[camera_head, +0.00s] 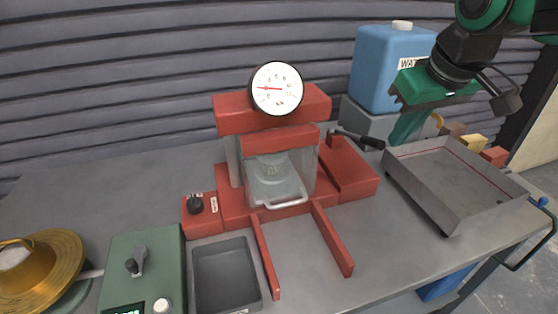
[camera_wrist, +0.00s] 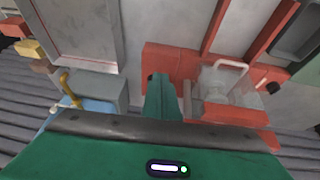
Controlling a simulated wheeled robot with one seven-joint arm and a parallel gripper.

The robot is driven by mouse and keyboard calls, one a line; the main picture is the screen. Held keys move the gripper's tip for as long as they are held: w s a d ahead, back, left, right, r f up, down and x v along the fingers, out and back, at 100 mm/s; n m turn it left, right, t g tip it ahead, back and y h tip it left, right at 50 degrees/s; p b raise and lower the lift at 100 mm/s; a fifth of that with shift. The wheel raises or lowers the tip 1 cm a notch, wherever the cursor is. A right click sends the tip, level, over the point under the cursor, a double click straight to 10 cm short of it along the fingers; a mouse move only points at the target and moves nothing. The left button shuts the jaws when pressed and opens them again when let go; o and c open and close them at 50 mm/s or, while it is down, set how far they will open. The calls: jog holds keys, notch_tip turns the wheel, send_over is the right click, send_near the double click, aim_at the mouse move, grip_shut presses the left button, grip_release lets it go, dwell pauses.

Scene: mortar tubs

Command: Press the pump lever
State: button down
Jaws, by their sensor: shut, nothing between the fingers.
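The red press (camera_head: 272,120) stands on the grey bench with a round dial gauge (camera_head: 277,88) on top. Its pump block (camera_head: 348,170) is on the right side and also shows in the wrist view (camera_wrist: 178,56). The pump lever (camera_head: 358,138), dark with a black grip, sticks out to the right above the block, close to level. My gripper (camera_head: 395,141) is shut and empty, pointing down just right of the lever's grip end. Contact cannot be told. In the wrist view my gripper (camera_wrist: 160,78) hides most of the lever.
A grey metal tray (camera_head: 455,185) lies on the right. A blue water container (camera_head: 392,68) stands on a grey block behind. A black knob (camera_head: 196,203), a dark bin (camera_head: 225,275) and a green device (camera_head: 140,270) are at the left front.

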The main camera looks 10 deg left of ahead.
jog(key=s+d+f+m+g+h, duration=0.1)
jog(key=d+f+m, duration=0.1)
jog(key=d, duration=0.4)
jog(key=s+d+f+m, duration=0.2)
jog(key=d+f, duration=0.1)
jog(key=d, duration=0.3)
jog(key=s+d+f+m+g, duration=0.1)
jog(key=s+d+f+m, duration=0.2)
jog(key=s+d+f, duration=0.2)
jog(key=s+d+f+m+g, duration=0.2)
jog(key=s+d+f+m, duration=0.2)
jog(key=s+d, duration=0.6)
jog(key=s, duration=0.2)
jog(key=shift+s+f+m+g, duration=0.3)
jog(key=shift+s+f, duration=0.05)
jog(key=shift+f, duration=0.05)
jog(key=shift+d, duration=0.1)
